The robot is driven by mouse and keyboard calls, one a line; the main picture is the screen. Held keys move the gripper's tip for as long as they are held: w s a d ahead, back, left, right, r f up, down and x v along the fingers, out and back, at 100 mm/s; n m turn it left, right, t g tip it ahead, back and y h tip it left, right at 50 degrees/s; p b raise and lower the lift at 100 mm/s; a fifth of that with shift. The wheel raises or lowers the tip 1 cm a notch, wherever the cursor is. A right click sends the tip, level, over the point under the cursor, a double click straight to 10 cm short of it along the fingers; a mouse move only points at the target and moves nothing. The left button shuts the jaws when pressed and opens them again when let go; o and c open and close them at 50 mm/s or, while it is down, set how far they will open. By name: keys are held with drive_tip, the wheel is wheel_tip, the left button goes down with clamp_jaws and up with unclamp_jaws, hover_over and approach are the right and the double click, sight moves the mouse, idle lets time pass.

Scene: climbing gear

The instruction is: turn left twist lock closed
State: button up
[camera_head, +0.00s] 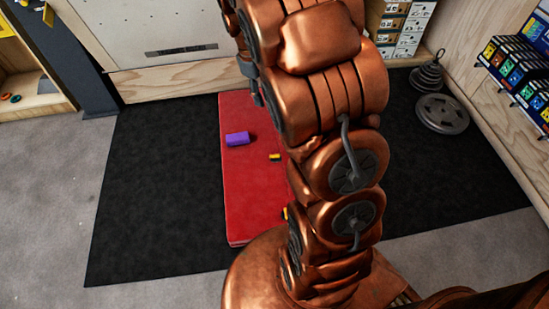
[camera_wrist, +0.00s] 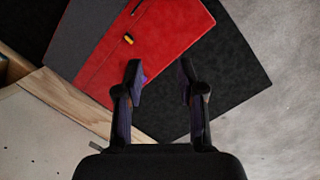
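I cannot make out a twist lock in either view. In the wrist view, my gripper (camera_wrist: 160,68) is open, its two dark fingers spread apart with nothing visible between them. A small yellow-and-black piece (camera_wrist: 128,39) lies on the red mat (camera_wrist: 165,40), beyond the left finger. In the head view, a purple block (camera_head: 237,138) and a small yellow piece (camera_head: 275,156) lie on the red mat (camera_head: 245,200). Another yellow-and-black piece (camera_head: 284,213) is partly hidden by my arm.
A black floor mat (camera_head: 150,190) lies under the red mat. Weight plates (camera_head: 442,114) are at the right, near shelves of boxed goods (camera_head: 515,75). A pale panel (camera_head: 160,30) stands at the back. Grey floor (camera_head: 50,170) at the left is clear.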

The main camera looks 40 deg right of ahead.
drive_tip(key=w+d+f+n+b, duration=0.1)
drive_tip(key=w+d+f+b, duration=0.25)
drive_tip(key=f, duration=0.25)
drive_tip(key=w+d+f+n+b, duration=0.1)
drive_tip(key=w+d+f+b, duration=0.1)
drive_tip(key=w+d+f, duration=0.3)
drive_tip(key=n+t+y+b, duration=0.1)
drive_tip(key=n+b, duration=0.5)
drive_tip(key=b, duration=0.9)
hover_over(275, 155)
wheel_tip(275, 155, down, 44)
drive_tip(key=shift+r, duration=0.15)
drive_tip(key=shift+n, duration=0.3)
drive_tip(key=shift+f+b, duration=1.3)
drive_tip(key=shift+f, duration=2.85)
drive_tip(key=shift+w, duration=0.1)
clamp_jaws()
